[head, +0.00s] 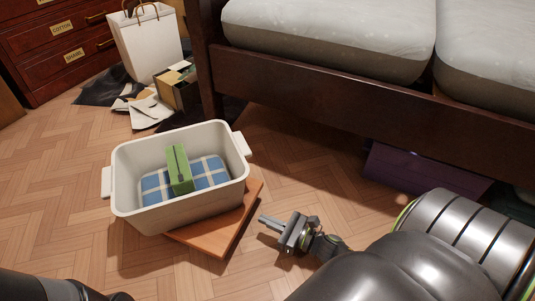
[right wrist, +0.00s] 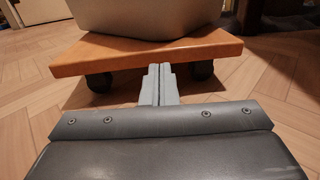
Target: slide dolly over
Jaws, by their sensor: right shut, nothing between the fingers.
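The dolly (head: 240,222) is a flat orange-brown wooden board on dark wheels, low on the floor. It also shows in the right wrist view (right wrist: 150,56), with two dark wheels under its near edge. A cream bin (head: 140,216) with side handles sits on it, covering most of the board. Inside the bin are a blue and white checked cloth (head: 212,172) and a green box (head: 178,168). My right gripper (head: 264,220) is shut and empty, low beside the dolly's right edge. Its fingertips reach close to that edge; I cannot tell whether they touch. My left gripper is not in view.
A dark wooden bed frame (head: 370,110) with a pale mattress stands behind on the right; a purple box (head: 420,172) is under it. A white paper bag (head: 146,48), papers and an open carton (head: 176,88) lie at the back left, by a red-brown dresser (head: 60,45). Floor left of the bin is clear.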

